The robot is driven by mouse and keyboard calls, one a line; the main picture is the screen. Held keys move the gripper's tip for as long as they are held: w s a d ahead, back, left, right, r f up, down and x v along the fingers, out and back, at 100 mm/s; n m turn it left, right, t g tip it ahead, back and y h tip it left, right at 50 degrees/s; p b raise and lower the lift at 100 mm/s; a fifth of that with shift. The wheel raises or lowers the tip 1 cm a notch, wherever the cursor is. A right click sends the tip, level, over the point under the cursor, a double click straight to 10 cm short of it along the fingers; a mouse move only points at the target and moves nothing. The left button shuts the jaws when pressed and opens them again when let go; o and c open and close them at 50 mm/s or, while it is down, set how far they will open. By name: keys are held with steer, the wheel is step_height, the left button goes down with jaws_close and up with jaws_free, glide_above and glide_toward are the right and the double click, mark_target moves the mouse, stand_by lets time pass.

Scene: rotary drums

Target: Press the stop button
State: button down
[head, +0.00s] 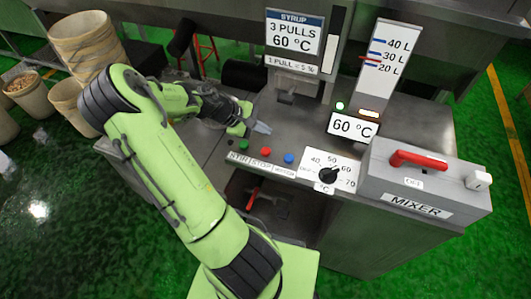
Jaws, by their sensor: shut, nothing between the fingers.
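The red button (266,152) is in the head view on the front of the metal counter, in a row with a blue button (289,158) to its right. The label strip (262,164) below the row reads "STOP" under the red button. My gripper (262,128) is shut and empty, just behind and slightly left of the red button in the picture. A gap shows between the fingertips and the red button. I cannot tell how high the fingertips are above the counter.
A temperature dial (328,175) is right of the buttons. A grey mixer box (420,185) with a red handle (418,160) stands farther right. A syrup sign (293,38) and a level gauge (388,58) rise behind. Buckets (82,42) stand at the left.

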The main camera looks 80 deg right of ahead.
mark_target(263, 151)
step_height(263, 151, down, 7)
steer(key=b, duration=0.4)
steer(key=shift+r+b, duration=0.15)
steer(key=shift+b, duration=0.15)
stand_by(1.4)
steer(key=shift+f, duration=0.4)
steer(key=shift+f+b, duration=0.6)
stand_by(0.6)
steer(key=shift+r+p, duration=1)
steer(key=shift+r, duration=0.05)
step_height(263, 151, up, 5)
steer(key=p, duration=0.4)
steer(key=shift+r+p, duration=0.15)
steer(key=shift+p, duration=0.25)
